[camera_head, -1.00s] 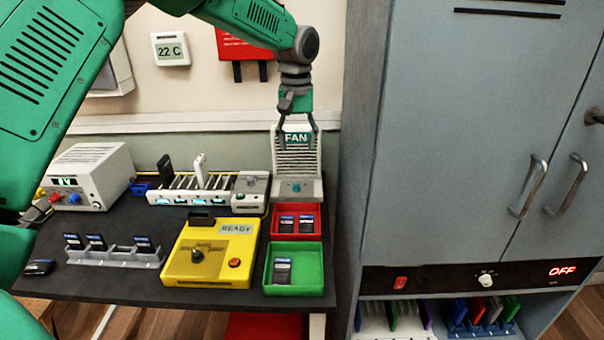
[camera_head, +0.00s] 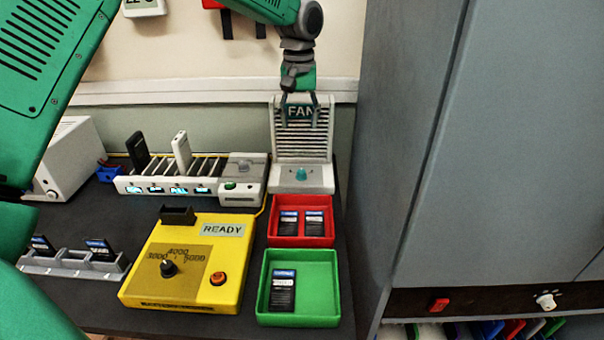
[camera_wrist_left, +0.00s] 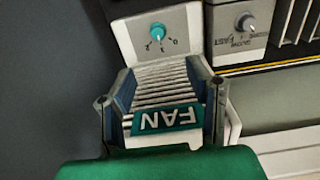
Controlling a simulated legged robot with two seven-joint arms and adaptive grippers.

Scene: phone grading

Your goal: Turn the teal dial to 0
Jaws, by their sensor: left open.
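The teal dial (camera_head: 301,174) sits on the sloped base of the grey fan unit (camera_head: 302,143), below its slats. In the left wrist view the dial (camera_wrist_left: 157,30) has the marks 0, 1 and 2 readable beside it; I cannot tell which one its pointer faces. My left gripper (camera_head: 300,108) points down at the top of the fan unit, near the FAN sign, away from the dial. In the left wrist view its open fingers (camera_wrist_left: 160,76) appear on either side of the slats, with nothing held between them. My right gripper is not in view.
Red tray (camera_head: 334,228) and green tray (camera_head: 339,292) stand in front of the fan unit. A yellow READY box (camera_head: 220,290) is to their left. A white rack (camera_head: 215,199) with phones stands left of the fan. A tall grey cabinet (camera_head: 500,130) is at the right.

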